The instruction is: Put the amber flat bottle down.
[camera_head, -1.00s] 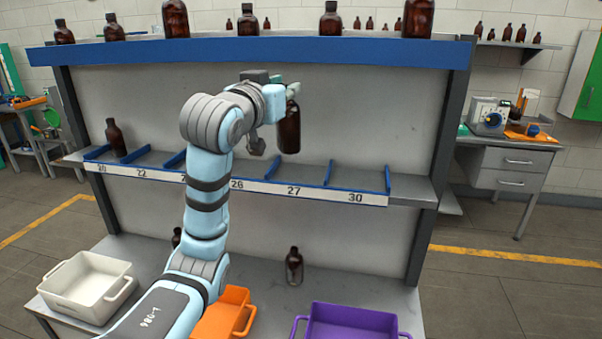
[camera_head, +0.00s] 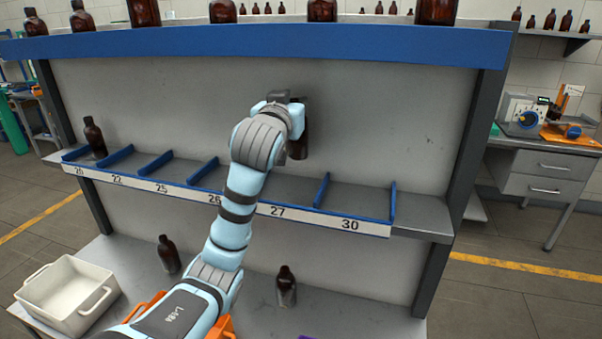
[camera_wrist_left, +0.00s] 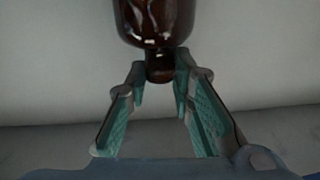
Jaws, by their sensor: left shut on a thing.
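The amber flat bottle (camera_head: 299,140) is dark brown and looks upright in the head view, partly hidden behind my left gripper. My left gripper (camera_head: 294,103) is shut on it, in front of the grey back panel and over the shelf stretch labelled 27. Its base looks a little above the shelf (camera_head: 292,187), though the exact gap is hard to tell. In the left wrist view the fingers (camera_wrist_left: 161,72) close around the bottle's neck, and its glossy body (camera_wrist_left: 155,20) runs out of the top edge. My right gripper is not in view.
Blue dividers (camera_head: 322,190) split the shelf. Slot 30 (camera_head: 358,197) is empty; another bottle (camera_head: 94,137) stands at the far left. Two bottles (camera_head: 167,255) (camera_head: 286,287) stand on the lower surface beside a white bin (camera_head: 68,292). More bottles stand on the top shelf.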

